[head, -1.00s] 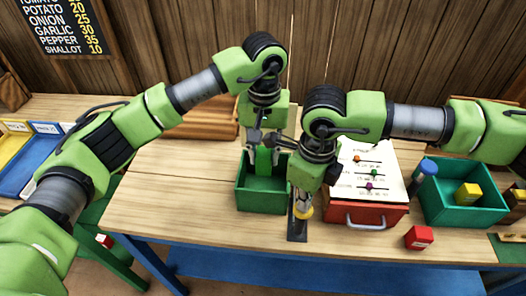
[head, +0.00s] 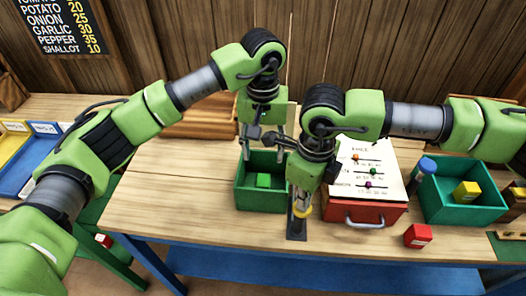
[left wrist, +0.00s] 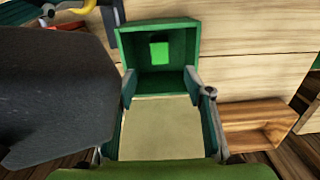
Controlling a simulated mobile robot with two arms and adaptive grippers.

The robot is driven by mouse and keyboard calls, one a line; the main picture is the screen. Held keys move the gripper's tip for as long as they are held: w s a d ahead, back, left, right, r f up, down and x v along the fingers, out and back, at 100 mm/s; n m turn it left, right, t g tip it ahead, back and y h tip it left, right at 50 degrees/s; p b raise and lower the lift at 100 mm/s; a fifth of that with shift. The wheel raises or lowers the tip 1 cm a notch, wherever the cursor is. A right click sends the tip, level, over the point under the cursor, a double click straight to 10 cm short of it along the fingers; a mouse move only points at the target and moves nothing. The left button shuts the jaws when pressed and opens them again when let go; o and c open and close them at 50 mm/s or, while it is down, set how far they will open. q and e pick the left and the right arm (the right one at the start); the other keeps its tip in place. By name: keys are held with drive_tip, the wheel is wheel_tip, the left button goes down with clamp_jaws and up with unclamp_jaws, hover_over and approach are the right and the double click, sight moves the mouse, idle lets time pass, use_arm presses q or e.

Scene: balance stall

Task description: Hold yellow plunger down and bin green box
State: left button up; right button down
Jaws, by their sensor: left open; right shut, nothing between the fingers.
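The green box (head: 263,181) lies inside the dark green bin (head: 262,204), on its floor. In the left wrist view the box (left wrist: 159,53) lies within the bin walls (left wrist: 120,48). My left gripper (head: 263,152) is open and empty above the bin, its fingers apart and clear of the box; they also show in the left wrist view (left wrist: 162,86). The yellow plunger (head: 303,211) stands on a dark base plate (head: 297,232) to the right of the bin. My right gripper (head: 302,191) is shut right on top of the plunger and hides its upper part.
A red drawer box (head: 375,216) with a slider sheet stands right of the plunger. A red cube (head: 418,236) lies near the table's front edge. A teal bin (head: 433,205) holds a yellow box (head: 467,191). The table (head: 165,190) left of the green bin is clear.

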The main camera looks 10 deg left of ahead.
use_arm(q)
wheel_tip(320, 180, up, 11)
idle(0.3)
drive_tip(key=shift+r, duration=0.15)
wheel_tip(320, 180, up, 3)
drive_tip(key=p, duration=0.3)
use_arm(e)
wheel_tip(320, 180, up, 10)
idle(0.8)
use_arm(q)
drive_tip(key=shift+s, duration=0.1)
use_arm(e)
wheel_tip(320, 180, up, 12)
idle(0.6)
